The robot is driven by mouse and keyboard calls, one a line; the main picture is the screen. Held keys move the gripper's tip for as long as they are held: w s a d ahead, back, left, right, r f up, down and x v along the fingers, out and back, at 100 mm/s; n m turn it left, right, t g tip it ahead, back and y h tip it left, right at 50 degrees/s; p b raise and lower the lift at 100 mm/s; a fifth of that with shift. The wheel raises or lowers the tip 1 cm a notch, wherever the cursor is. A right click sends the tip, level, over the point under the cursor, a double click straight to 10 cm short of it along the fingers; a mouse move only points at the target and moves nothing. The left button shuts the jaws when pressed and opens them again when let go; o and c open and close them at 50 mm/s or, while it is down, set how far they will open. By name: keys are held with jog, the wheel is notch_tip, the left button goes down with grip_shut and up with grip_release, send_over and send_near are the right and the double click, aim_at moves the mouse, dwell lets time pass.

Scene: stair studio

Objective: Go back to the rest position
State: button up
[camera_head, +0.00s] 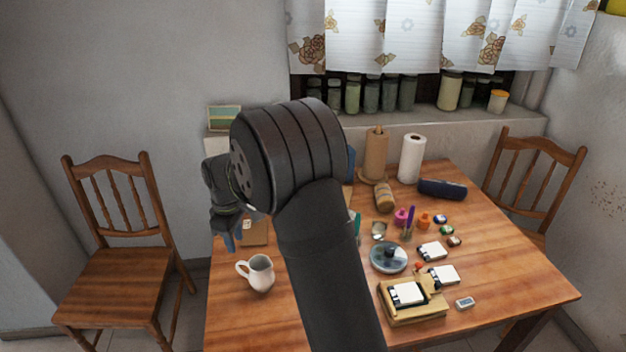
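My arm rises through the middle of the head view and bends to the left. My gripper (231,238) hangs at the left end of it, above the left edge of the wooden table (530,280). Its bluish fingertips point down, and they are too small to show whether they are apart. I see no object clearly held in it. A white mug (260,273) stands on the table below and to the right of the gripper, apart from it. My arm hides the middle left of the table.
A glass dish (388,257), a wooden box (412,308) with a white top, white pads (432,251) and small coloured items cover the table's right half. Paper rolls (411,158) stand behind, near a dark blue case (442,189). Chairs (115,285) flank the table.

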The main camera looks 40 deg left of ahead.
aim_at(241, 271)
notch_tip(241, 271, down, 12)
notch_tip(241, 271, up, 3)
jog(key=shift+f, duration=0.15)
jog(key=shift+r, duration=0.45)
